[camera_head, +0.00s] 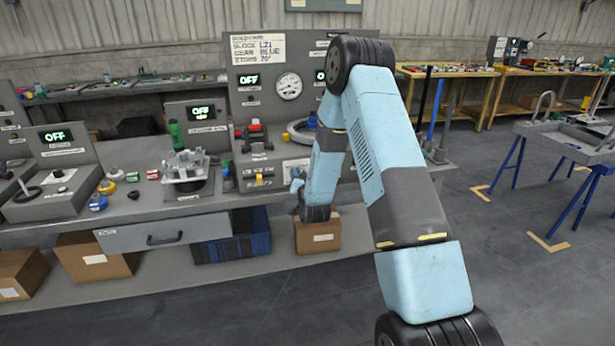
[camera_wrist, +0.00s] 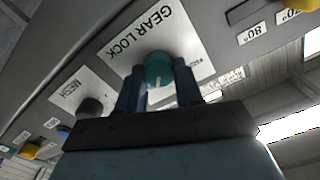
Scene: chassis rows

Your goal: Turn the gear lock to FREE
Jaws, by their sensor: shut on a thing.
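The gear lock knob (camera_wrist: 158,66) is round and teal, with a pale pointer line on its face. It sits on a white plate (camera_wrist: 118,48) lettered GEAR LOCK, which appears upside down in the wrist view. My gripper (camera_wrist: 159,84) has one finger on each side of the knob and is shut on it. The pointer line runs toward the lower part of the picture, between the fingers. Small end markings on the plate are too small to read surely.
A dark knob (camera_wrist: 90,107) is beside the plate in the wrist view. The bench (camera_head: 130,212) carries a clamp-like fixture (camera_head: 186,168), a red-handled device (camera_head: 254,135) and a round gauge (camera_head: 289,86). A cardboard box (camera_head: 318,233) sits below.

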